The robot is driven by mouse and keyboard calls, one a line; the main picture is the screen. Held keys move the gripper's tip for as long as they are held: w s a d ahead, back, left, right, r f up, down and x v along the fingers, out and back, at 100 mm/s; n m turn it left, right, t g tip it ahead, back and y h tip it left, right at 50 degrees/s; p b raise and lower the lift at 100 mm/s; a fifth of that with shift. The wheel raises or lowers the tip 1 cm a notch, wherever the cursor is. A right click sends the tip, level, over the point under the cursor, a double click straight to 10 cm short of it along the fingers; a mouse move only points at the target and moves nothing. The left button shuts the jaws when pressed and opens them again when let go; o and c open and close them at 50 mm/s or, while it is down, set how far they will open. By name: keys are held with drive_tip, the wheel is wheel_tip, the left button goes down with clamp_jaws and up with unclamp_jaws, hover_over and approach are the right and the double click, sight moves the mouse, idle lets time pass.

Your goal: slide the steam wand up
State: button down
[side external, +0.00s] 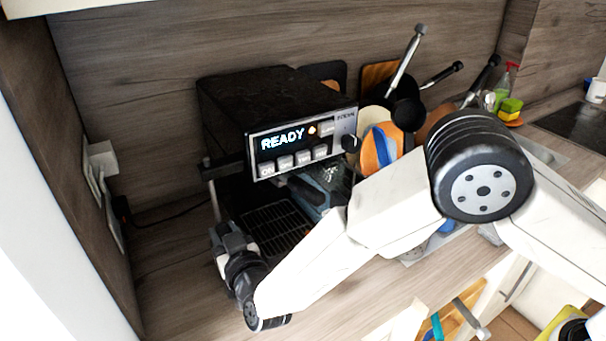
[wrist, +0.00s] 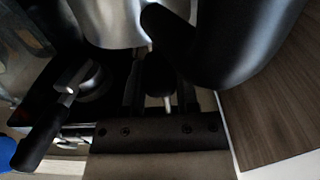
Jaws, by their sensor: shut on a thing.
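The coffee machine (side external: 262,95) stands against the back wall, its display reading READY. The steam wand (side external: 214,198) shows as a thin light rod at the machine's left front, below a dark mount. My gripper (side external: 222,232) is at the rod's lower end; its fingertips are hard to make out there. In the wrist view my gripper (wrist: 162,95) is shut around a dark grip with a light tip, which appears to be the steam wand (wrist: 158,75). Dark finger parts hide some of it.
The drip tray grille (side external: 275,228) lies beside my gripper. A black-handled portafilter (wrist: 40,132) is at left in the wrist view. The left side wall (side external: 75,150) has a socket and cord. Patterned cups and utensils stand right of the machine. Bare counter (side external: 165,275) lies at left.

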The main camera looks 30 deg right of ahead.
sight(215, 197)
wheel_tip(215, 197, up, 7)
drive_tip(key=shift+r, duration=0.1)
idle(0.4)
drive_tip(key=shift+c, duration=1.8)
unclamp_jaws()
drive_tip(key=s, duration=0.7)
drive_tip(key=shift+s, duration=0.4)
